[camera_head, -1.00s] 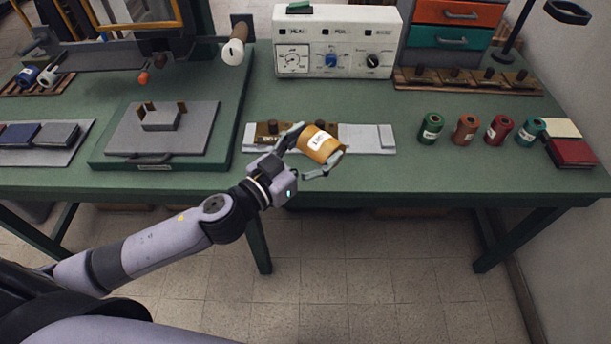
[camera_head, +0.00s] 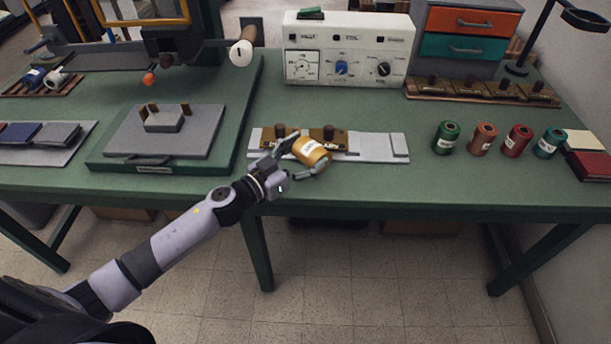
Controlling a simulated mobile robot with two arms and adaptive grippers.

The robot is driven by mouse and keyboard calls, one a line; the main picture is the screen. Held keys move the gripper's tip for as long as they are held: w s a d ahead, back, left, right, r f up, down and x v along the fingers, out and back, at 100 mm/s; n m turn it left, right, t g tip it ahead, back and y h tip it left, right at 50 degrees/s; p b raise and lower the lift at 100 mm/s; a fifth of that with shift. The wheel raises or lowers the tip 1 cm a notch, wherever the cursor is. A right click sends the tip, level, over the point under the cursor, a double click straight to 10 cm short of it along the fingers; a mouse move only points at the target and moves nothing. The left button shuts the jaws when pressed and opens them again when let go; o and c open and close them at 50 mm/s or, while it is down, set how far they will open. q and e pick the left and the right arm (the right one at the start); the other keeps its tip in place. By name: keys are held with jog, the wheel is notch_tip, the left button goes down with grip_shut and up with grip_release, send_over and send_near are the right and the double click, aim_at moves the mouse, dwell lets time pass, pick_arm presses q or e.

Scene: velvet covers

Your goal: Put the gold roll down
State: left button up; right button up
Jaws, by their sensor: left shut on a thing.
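The gold roll (camera_head: 312,153) is a short golden cylinder with a white label. My left gripper (camera_head: 303,158) is shut on it and holds it tilted near the front edge of the green table (camera_head: 240,185). The roll is in front of a light grey plate (camera_head: 370,146) with brown blocks on it and covers part of it. I cannot tell whether the roll touches anything below. My right gripper is not in view.
Green, copper, red and teal rolls (camera_head: 446,138) stand upright in a row at the right. A white control box (camera_head: 345,50) stands behind. A press bed (camera_head: 165,135) is at the left. Bare table lies between the plate and the green roll.

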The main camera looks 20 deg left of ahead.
pick_arm(q)
notch_tip(320, 180, down, 5)
jog(key=shift+f+b, duration=0.15)
jog(key=shift+b, duration=0.85)
jog(key=shift+f, duration=0.25)
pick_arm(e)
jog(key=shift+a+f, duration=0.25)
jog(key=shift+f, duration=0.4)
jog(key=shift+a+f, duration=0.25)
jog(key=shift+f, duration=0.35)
pick_arm(q)
jog(key=shift+f, duration=0.1)
jog(key=o, duration=1.3)
jog(key=shift+c, duration=0.2)
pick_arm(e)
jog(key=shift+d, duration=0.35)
pick_arm(q)
jog(key=shift+s, duration=0.1)
jog(key=b+v, duration=0.1)
jog(key=v, duration=1.1)
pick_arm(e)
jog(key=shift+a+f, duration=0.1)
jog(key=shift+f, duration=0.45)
